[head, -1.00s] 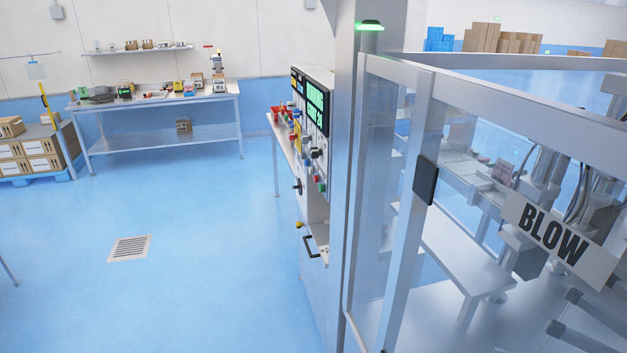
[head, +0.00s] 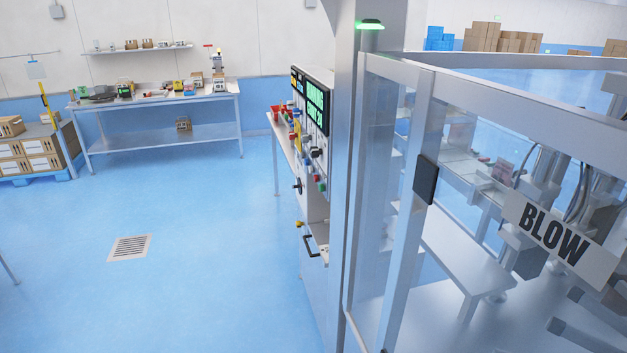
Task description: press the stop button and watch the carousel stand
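The control panel (head: 313,125) stands edge-on at the left face of the machine. It carries green-lit displays (head: 317,103) and several small coloured knobs and buttons (head: 319,183). Which of them is the stop button I cannot tell at this angle. The carousel machinery (head: 540,190) shows in part behind the clear guard at the right, next to a sign reading BLOW (head: 553,233). A green lamp (head: 370,24) is lit on the machine's post. Neither of my grippers is in view.
A framed clear guard door (head: 385,200) with a black latch block (head: 426,179) fills the right side. A workbench (head: 160,100) stands at the back left, beside boxes on a blue pallet (head: 35,178). The blue floor with a drain grate (head: 129,248) is open at left.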

